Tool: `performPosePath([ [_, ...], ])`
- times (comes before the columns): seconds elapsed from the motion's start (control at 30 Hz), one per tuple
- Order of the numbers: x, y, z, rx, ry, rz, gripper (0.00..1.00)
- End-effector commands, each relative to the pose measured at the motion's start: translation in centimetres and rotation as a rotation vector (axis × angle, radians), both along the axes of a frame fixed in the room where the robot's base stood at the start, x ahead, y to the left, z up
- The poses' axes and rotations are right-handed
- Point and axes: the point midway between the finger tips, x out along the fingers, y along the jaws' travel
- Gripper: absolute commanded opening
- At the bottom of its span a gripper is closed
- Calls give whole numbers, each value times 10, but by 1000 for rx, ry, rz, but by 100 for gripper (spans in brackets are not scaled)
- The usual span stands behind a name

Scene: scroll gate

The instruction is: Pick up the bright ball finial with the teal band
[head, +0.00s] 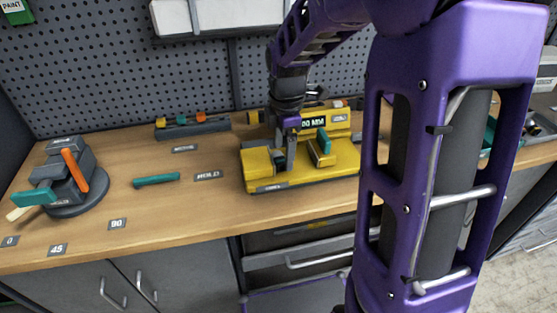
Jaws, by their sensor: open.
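I cannot pick out a bright ball finial with a teal band in the head view; it may be hidden or too small to tell. My gripper (284,164) points down over the left part of a yellow fixture (262,182) on the workbench. The gripper is open, and its fingers look small and dark against the fixture. I cannot tell whether anything lies between the fingers or whether they touch the fixture. My purple arm covers the right middle of the view and hides part of the bench.
A teal handle (324,141) stands on the fixture. A dark rack (212,126) with small coloured pieces stands behind. A grey device (77,181) with an orange lever (75,170) is at left. A teal bar (156,180) lies between. The wooden bench front (180,226) is mostly clear.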

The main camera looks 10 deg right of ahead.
Motion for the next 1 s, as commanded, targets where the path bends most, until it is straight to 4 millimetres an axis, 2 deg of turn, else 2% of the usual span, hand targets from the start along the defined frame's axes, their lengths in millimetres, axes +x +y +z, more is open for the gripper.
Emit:
performPosePath([
  [0.1, 1, 0, -14, 0, 1, 0, 83],
  [0.37, 2, 0, -16, -1, -1, -1, 83],
  [0.47, 2, 0, -16, -1, -1, -1, 69],
  [0.83, 2, -1, -15, -1, -1, -1, 2],
  [1.0, 2, -1, -15, -1, -2, -1, 0],
])
